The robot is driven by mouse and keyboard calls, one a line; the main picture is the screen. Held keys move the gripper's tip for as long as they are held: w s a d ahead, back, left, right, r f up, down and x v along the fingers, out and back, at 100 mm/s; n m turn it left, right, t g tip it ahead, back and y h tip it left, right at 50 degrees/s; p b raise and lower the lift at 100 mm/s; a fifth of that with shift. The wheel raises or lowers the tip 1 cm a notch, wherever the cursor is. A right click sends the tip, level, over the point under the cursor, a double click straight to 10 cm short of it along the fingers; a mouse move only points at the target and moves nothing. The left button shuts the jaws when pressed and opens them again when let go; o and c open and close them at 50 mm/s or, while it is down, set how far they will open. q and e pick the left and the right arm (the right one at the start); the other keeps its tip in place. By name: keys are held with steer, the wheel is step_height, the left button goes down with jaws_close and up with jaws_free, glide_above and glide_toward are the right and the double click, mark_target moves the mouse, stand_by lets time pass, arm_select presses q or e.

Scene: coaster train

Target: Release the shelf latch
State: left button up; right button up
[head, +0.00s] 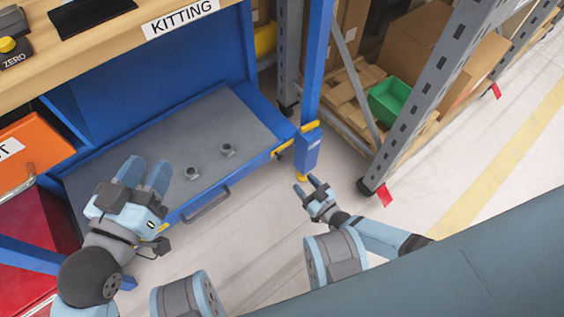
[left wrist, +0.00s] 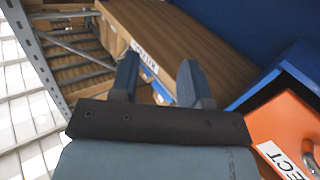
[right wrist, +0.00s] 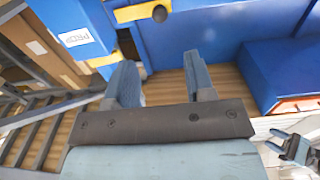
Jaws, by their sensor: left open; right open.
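The grey shelf (head: 120,135) with a blue front edge and a handle (head: 206,204) sits low under the kitting bench. A yellow bar with a dark knob, apparently the shelf latch (head: 283,149), is at the shelf's right front corner. In the right wrist view a yellow latch-like bar (right wrist: 134,13) with a black knob shows at the top, beyond the fingers. My right gripper (head: 308,186) is open and empty, in front of the blue post and apart from the latch. My left gripper (head: 146,172) is open and empty, over the shelf's left front part.
Two small grey cylindrical parts (head: 227,150) (head: 193,173) stand on the shelf. A blue post (head: 308,150) with a yellow clip stands just right of it. A grey rack (head: 410,120) with boxes and a green bin (head: 389,101) is further right. Orange and red drawers (head: 35,150) are at left.

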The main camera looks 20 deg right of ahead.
mark_target(282, 159)
steer(key=b+x, duration=0.4)
steer(key=x, duration=0.7)
steer(key=shift+f, duration=0.2)
steer(key=shift+w+a+r, duration=0.1)
steer(key=shift+w+a, duration=0.05)
steer(key=shift+w, duration=0.3)
arm_select(q)
steer(key=m, duration=0.1)
steer(key=w+a+m+t, duration=0.1)
steer(key=w+m+h, duration=0.1)
steer(key=shift+a+r, duration=0.15)
steer(key=shift+r, duration=0.1)
arm_select(e)
jaws_close()
